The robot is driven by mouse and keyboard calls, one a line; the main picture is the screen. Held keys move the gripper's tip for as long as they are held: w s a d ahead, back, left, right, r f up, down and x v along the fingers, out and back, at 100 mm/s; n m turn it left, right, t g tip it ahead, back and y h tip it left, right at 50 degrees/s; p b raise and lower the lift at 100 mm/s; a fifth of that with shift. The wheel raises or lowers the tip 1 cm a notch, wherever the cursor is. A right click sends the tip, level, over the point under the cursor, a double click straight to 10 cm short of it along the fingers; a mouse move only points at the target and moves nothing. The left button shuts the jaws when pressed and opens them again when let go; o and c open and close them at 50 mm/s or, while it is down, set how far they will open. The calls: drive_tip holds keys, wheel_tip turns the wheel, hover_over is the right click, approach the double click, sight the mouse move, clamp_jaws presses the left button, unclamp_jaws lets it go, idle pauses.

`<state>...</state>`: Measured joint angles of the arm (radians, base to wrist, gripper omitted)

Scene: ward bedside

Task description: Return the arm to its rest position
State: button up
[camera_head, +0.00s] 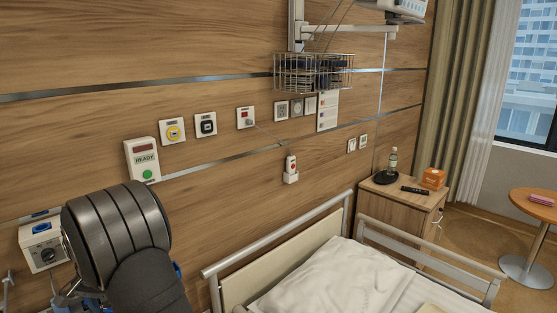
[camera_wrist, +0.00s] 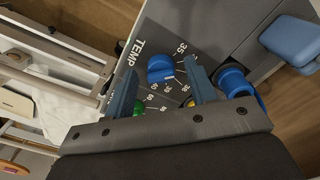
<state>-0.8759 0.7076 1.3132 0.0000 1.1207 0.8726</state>
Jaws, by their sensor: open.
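My gripper (camera_wrist: 157,66) shows in the wrist view with its two blue-grey fingers spread apart and nothing clamped between them. A blue knob (camera_wrist: 161,70) on a dark panel marked TEMP (camera_wrist: 140,45) with a number scale shows between the fingertips. I cannot tell how far the fingertips stand from the panel. In the head view my dark arm fills the lower left and hides most of what lies behind it; the fingers cannot be made out there.
A white wall unit with a dark dial (camera_head: 45,254) is close left of my arm. A READY box (camera_head: 142,160) is on the wall above. The bed rail (camera_head: 280,235) and bed (camera_head: 335,280) lie to the right. Blue fittings (camera_wrist: 236,82) and a blue block (camera_wrist: 292,40) are right of the fingers.

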drive_tip(key=shift+r, duration=0.1)
wheel_tip(320, 180, up, 17)
wheel_tip(320, 180, down, 17)
drive_tip(key=shift+f, duration=0.15)
drive_tip(key=n, duration=0.5)
drive_tip(key=shift+d, duration=0.1)
drive_tip(key=shift+n, duration=0.6)
wheel_tip(320, 180, up, 15)
